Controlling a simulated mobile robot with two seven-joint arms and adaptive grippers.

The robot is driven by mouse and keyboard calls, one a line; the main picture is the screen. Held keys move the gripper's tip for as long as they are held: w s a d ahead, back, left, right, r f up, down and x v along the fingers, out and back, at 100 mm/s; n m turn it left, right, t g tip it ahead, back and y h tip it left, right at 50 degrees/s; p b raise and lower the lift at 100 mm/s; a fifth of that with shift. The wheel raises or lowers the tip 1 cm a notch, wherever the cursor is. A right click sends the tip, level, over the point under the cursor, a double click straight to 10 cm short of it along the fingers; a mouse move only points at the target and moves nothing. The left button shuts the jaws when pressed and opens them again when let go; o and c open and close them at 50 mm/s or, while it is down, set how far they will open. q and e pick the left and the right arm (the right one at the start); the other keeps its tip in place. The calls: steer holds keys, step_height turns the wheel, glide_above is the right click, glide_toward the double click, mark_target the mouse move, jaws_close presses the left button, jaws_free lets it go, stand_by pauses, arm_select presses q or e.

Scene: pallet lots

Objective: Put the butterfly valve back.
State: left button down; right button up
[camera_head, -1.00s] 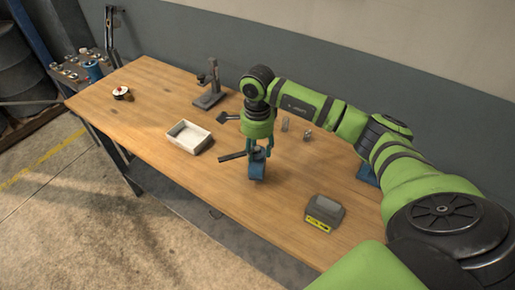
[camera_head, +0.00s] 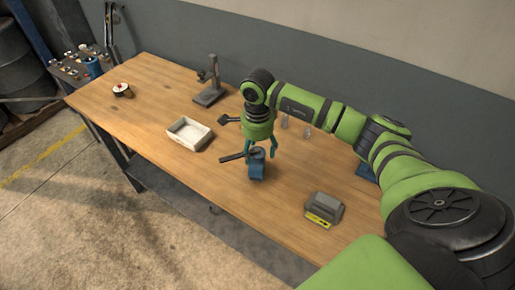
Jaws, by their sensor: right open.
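The butterfly valve (camera_head: 257,170) is a small blue body with a dark lever handle pointing left. It stands on the wooden bench top, near its middle. My right gripper (camera_head: 261,152) points down above it, open, with its teal fingers spread on either side of the valve's upper part. Whether a finger still touches the valve I cannot tell. My left gripper is not in view.
On the wooden workbench (camera_head: 160,105), a white open box (camera_head: 188,134) lies left of the valve. A grey stand (camera_head: 209,88) is behind it. A grey and yellow device (camera_head: 324,209) sits at right. A round part (camera_head: 122,90) lies far left. Small metal pieces (camera_head: 307,131) stand behind my gripper.

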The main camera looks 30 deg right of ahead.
steer(key=shift+w+r, duration=0.1)
steer(key=shift+r, duration=0.25)
step_height(320, 180, up, 12)
steer(key=b, duration=0.3)
steer(key=shift+f, duration=0.2)
steer(key=shift+f, duration=0.1)
